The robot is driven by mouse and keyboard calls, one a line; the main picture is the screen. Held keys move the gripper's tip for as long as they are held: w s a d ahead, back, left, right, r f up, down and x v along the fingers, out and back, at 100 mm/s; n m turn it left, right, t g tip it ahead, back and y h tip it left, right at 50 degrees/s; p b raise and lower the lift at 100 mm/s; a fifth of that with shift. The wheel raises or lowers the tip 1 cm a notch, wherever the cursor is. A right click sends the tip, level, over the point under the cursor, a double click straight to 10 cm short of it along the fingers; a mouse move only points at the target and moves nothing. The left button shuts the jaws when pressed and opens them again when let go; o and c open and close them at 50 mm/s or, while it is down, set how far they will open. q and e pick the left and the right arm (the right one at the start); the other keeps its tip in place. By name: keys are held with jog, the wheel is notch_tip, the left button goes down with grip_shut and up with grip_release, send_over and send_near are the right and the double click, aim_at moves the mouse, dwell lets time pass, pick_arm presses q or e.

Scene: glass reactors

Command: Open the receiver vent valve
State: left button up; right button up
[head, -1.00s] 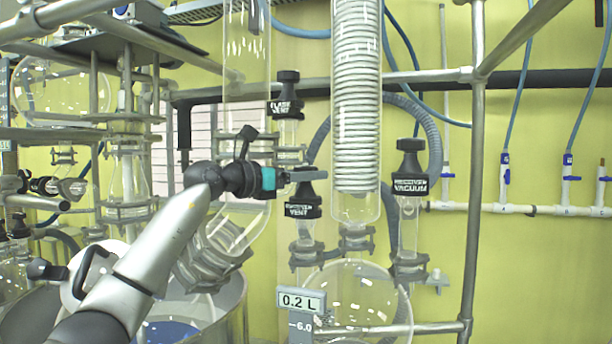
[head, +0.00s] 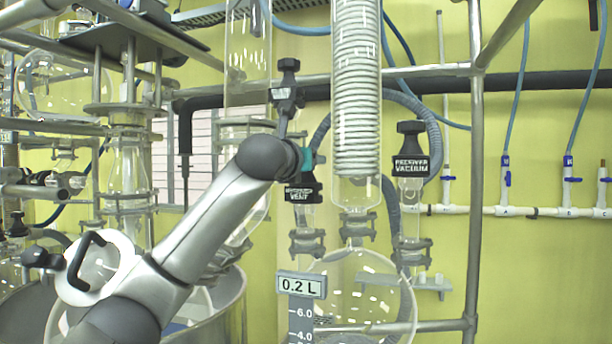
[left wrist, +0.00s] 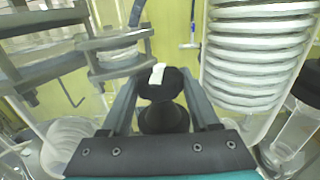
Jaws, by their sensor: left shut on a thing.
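The receiver vent valve (head: 302,192) is a black valve with a label, of which "VENT" is readable, on a glass neck in the middle of the head view. My left gripper (left wrist: 163,84) is at its top. In the left wrist view the gripper's two fingers stand either side of the black valve knob (left wrist: 166,116), which has a white patch on it, and are shut on it. How far the valve is turned cannot be told. My right gripper is not in view.
The flash vent valve (head: 288,75) stands just above my wrist. The receiver vacuum valve (head: 410,150) is to the right. The coiled condenser (head: 356,90) is close beside the vent valve. The round receiver (head: 365,290) hangs below. A metal frame post (head: 473,200) stands further right.

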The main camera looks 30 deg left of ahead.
pick_arm(q)
jog(key=shift+f+n+g+y+b, duration=0.1)
jog(key=shift+n+g+y+b, duration=0.6)
jog(key=shift+y+b, duration=0.7)
jog(key=shift+f+n+g+y+b, duration=0.1)
jog(key=shift+n+g+y+b, duration=0.3)
jog(key=shift+n+y+b, duration=0.95)
jog(key=shift+r+n+g+y+b, duration=0.1)
jog(key=shift+n+g+y+b, duration=0.15)
jog(key=shift+g+y+b, duration=0.5)
jog(key=shift+n+g+y+b, duration=0.45)
jog(key=shift+n+y+b, duration=0.15)
jog(key=shift+n+b, duration=0.1)
jog(key=shift+n+g+y, duration=0.3)
jog(key=shift+g, duration=0.1)
jog(key=o, duration=1.1)
jog(key=shift+t, duration=0.3)
